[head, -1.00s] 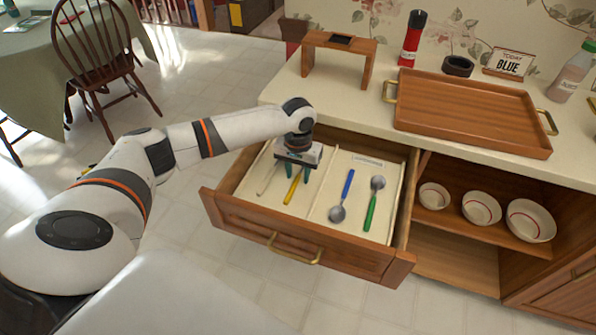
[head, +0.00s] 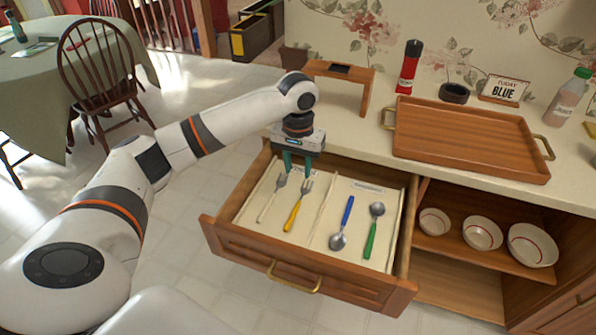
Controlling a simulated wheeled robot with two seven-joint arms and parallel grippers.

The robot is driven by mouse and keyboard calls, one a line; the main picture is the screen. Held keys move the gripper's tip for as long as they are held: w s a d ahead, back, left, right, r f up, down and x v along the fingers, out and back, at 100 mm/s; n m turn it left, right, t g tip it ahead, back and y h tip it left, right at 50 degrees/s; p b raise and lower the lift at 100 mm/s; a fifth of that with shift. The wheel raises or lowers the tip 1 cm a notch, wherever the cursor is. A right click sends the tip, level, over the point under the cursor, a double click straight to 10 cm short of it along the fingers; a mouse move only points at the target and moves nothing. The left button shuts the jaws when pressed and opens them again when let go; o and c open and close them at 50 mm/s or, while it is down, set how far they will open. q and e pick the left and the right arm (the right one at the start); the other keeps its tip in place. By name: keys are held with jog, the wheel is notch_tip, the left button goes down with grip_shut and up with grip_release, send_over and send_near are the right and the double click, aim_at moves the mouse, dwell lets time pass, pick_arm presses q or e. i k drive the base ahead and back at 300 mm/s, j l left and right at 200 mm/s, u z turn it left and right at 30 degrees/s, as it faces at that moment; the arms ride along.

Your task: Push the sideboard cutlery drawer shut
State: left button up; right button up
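The sideboard cutlery drawer (head: 300,264) is pulled well out, with a brass handle (head: 293,277) on its wooden front. Inside, the left compartment holds a white-handled fork (head: 271,198) and a yellow-handled fork (head: 298,206). The right compartment holds a blue-handled spoon (head: 342,222) and a green-handled spoon (head: 373,230). My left gripper (head: 297,171) hangs above the back left of the drawer, pointing down. Its teal fingers are apart, with nothing visible between them. My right gripper is not in view.
Several bowls sit on the open shelf (head: 450,241) to the right. Open floor (head: 170,230) lies left of the drawer.

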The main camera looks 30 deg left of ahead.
aim_at(302, 258)
jog(key=u, duration=0.85)
